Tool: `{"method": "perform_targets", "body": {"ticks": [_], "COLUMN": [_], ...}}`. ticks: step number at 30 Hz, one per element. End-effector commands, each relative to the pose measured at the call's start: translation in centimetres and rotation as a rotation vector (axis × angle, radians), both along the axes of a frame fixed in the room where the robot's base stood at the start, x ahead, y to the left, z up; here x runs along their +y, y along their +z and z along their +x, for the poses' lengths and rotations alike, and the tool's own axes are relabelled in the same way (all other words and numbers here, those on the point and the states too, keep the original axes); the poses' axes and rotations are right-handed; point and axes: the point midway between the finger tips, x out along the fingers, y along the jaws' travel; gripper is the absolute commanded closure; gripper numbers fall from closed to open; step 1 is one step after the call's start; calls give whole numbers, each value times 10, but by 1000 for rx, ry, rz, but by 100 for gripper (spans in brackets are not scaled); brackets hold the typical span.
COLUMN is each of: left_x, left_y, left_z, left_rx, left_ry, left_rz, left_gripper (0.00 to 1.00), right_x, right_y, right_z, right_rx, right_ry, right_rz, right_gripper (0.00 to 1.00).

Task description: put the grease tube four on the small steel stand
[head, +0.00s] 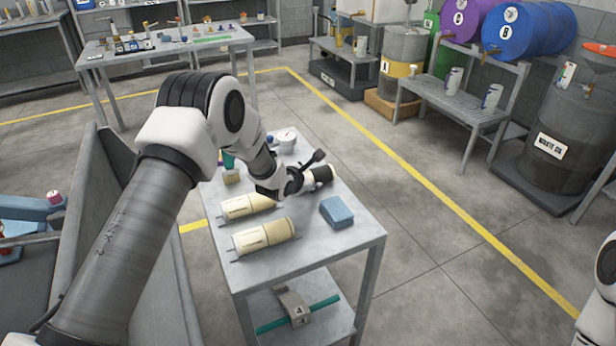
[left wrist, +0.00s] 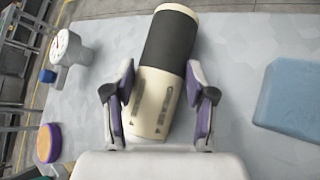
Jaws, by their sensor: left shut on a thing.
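My left gripper (head: 292,184) is low over the steel table and shut on a cream grease tube with a black end (head: 319,176). In the left wrist view the tube (left wrist: 168,70) lies between the two fingers (left wrist: 160,108), its black end pointing away; its printing is too blurred to read. A small bent grey metal stand (head: 294,301) with a number label, seemingly 4, is on the table's lower shelf beside a teal rod. I cannot tell whether the held tube touches the tabletop. My right gripper is out of view.
Two more cream tubes lie on the table, one nearer (head: 264,238) and one behind it (head: 247,206). A blue block (head: 337,212) is right of the gripper. A white round gauge-like part (left wrist: 70,48) and an orange-purple disc (left wrist: 49,143) are to the left in the wrist view.

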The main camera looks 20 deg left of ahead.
Motion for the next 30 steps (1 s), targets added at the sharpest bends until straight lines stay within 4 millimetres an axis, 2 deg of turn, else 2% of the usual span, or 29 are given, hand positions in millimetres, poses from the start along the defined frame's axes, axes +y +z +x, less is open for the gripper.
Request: {"method": "perform_targets", "body": {"ticks": [10, 11, 12, 23, 26, 30], "left_x": [0, 0, 0, 0, 1, 2], "left_y": [-7, -6, -5, -1, 3, 20], "left_z": [0, 0, 0, 1, -9, -36], "left_rx": [-1, -1, -1, -3, -2, -3], "left_ry": [0, 0, 0, 1, 2, 2], "left_rz": [0, 0, 0, -1, -2, -2], "left_gripper": [81, 34, 20, 18, 18, 18], "right_x": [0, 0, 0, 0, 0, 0], "right_y": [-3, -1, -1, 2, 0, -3], "right_z": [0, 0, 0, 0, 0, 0], "right_rx": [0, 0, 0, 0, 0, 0], "right_ry": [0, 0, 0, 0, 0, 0], "right_rz": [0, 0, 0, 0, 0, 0], "right_gripper": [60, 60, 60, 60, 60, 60]}}
